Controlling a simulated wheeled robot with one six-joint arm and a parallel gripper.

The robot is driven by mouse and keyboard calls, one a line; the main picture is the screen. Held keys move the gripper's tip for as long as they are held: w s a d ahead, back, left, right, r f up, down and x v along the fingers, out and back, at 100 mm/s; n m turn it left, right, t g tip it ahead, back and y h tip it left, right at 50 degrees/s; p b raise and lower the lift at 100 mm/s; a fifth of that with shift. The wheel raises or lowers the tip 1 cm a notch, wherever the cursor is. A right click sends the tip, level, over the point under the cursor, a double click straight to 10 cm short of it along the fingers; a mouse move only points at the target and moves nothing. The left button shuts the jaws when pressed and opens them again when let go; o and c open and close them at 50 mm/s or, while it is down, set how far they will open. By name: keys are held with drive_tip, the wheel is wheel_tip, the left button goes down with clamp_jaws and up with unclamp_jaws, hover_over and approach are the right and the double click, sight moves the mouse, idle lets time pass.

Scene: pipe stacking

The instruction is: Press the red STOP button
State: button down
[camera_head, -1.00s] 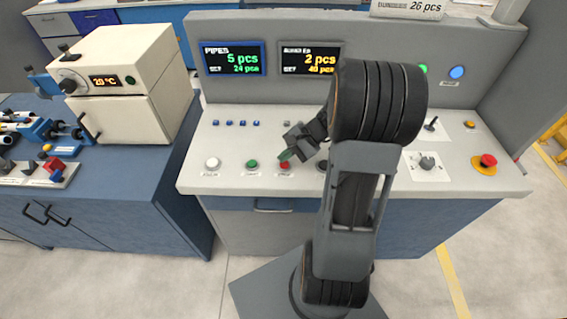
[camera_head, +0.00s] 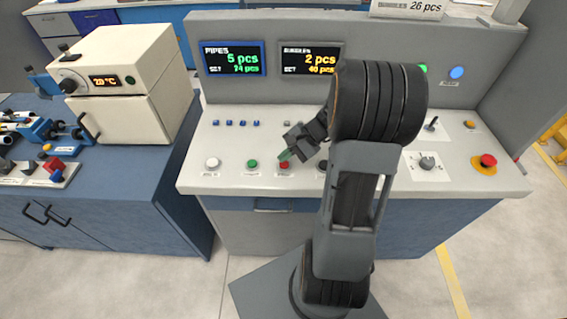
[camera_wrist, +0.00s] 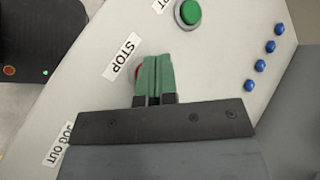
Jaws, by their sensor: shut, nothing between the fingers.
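The red STOP button (camera_head: 284,166) is on the sloping grey console top, to the right of the green button (camera_head: 252,163). In the wrist view a sliver of the red button (camera_wrist: 137,71) shows beside the fingertips, next to the STOP label (camera_wrist: 122,57); the fingers hide the rest. My gripper (camera_head: 286,155) is shut and empty, its green fingertips at the red button. The fingertips also show in the wrist view (camera_wrist: 155,62). I cannot tell whether they touch the button or whether it is pressed in.
A white button (camera_head: 212,163) and several small blue buttons (camera_head: 229,123) are nearby. A red emergency button on a yellow base (camera_head: 487,161) is at the console's right. The displays (camera_head: 311,60) stand upright behind. A cream oven (camera_head: 126,85) stands on the left bench.

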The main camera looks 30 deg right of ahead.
sight(285, 165)
drive_tip(key=shift+f, duration=0.15)
drive_tip(key=shift+f+b, duration=0.3)
drive_tip(key=shift+b, duration=0.1)
drive_tip(key=shift+f+b, duration=0.3)
drive_tip(key=shift+f, duration=0.05)
idle(0.6)
drive_tip(key=shift+r, duration=0.15)
drive_tip(key=shift+r+p, duration=0.65)
drive_tip(key=shift+p, duration=0.05)
drive_tip(key=shift+r, duration=0.15)
drive_tip(key=shift+r+p, duration=2)
drive_tip(key=shift+r, duration=0.4)
drive_tip(key=shift+f, duration=0.1)
